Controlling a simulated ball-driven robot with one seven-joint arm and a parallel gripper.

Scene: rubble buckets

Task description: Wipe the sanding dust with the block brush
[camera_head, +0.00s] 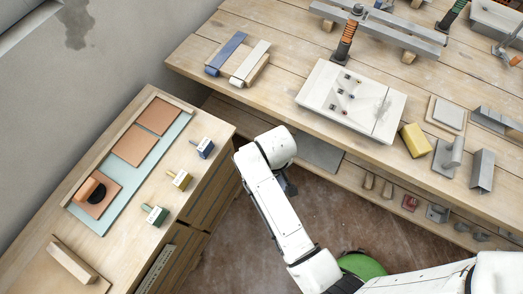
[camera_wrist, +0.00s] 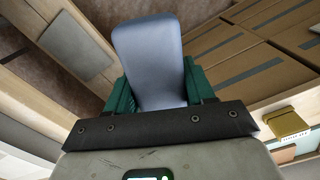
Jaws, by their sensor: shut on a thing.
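My gripper (camera_wrist: 160,90) is shut on a smooth blue-grey block (camera_wrist: 150,55) with rounded corners, held between its green fingers. It is probably the block brush, but no bristles show. In the head view my gripper is mostly hidden under my white arm, with only a dark bit (camera_head: 288,184) showing over the gap between the two benches. A white panel (camera_head: 325,80) lies on the right workbench, with small dark fittings on it. A faint grey patch (camera_head: 384,104), perhaps the sanding dust, shows on its right part. My gripper is apart from the panel.
On the right workbench (camera_head: 270,55) are a yellow block (camera_head: 415,140), a grey handled tool (camera_head: 447,157), metal angles (camera_head: 482,171) and a clamped bar (camera_head: 385,30). The left bench bears a pale mat (camera_head: 98,214) and small coloured blocks (camera_head: 181,180). A lower shelf (camera_head: 350,183) holds small items.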

